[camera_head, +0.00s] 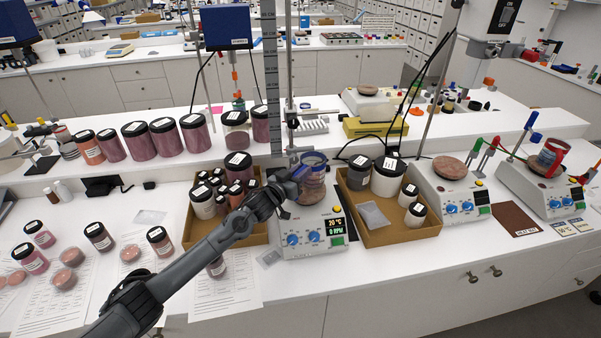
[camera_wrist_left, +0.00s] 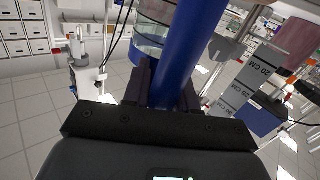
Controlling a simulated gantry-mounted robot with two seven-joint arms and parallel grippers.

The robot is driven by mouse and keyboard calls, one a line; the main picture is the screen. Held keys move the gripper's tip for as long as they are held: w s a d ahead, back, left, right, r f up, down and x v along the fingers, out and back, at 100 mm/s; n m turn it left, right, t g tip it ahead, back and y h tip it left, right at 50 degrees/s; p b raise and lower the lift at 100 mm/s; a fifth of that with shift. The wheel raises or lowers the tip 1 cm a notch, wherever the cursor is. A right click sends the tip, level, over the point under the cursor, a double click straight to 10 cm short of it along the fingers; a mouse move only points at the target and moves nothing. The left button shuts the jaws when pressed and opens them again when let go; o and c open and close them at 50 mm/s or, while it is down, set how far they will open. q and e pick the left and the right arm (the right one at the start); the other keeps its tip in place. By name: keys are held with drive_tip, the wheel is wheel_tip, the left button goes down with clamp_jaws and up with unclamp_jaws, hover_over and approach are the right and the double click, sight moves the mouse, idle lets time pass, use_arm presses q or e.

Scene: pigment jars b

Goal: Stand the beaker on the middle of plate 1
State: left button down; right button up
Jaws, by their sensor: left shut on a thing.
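No plate number is readable. My left gripper (camera_head: 286,185) is at the beaker's left side, shut on its blue handle. In the left wrist view, the blue handle (camera_wrist_left: 192,45) stands between the fingers (camera_wrist_left: 163,85), with the glass behind it.
Cardboard trays with jars flank the plate: one at left (camera_head: 250,239), one at right (camera_head: 390,237). A ruled grey post (camera_head: 270,75) rises behind the beaker.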

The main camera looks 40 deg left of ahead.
use_arm(q)
drive_tip(key=shift+r, duration=0.15)
drive_tip(key=c, duration=0.9)
unclamp_jaws()
drive_tip(key=shift+f, duration=0.2)
drive_tip(key=shift+r, duration=0.2)
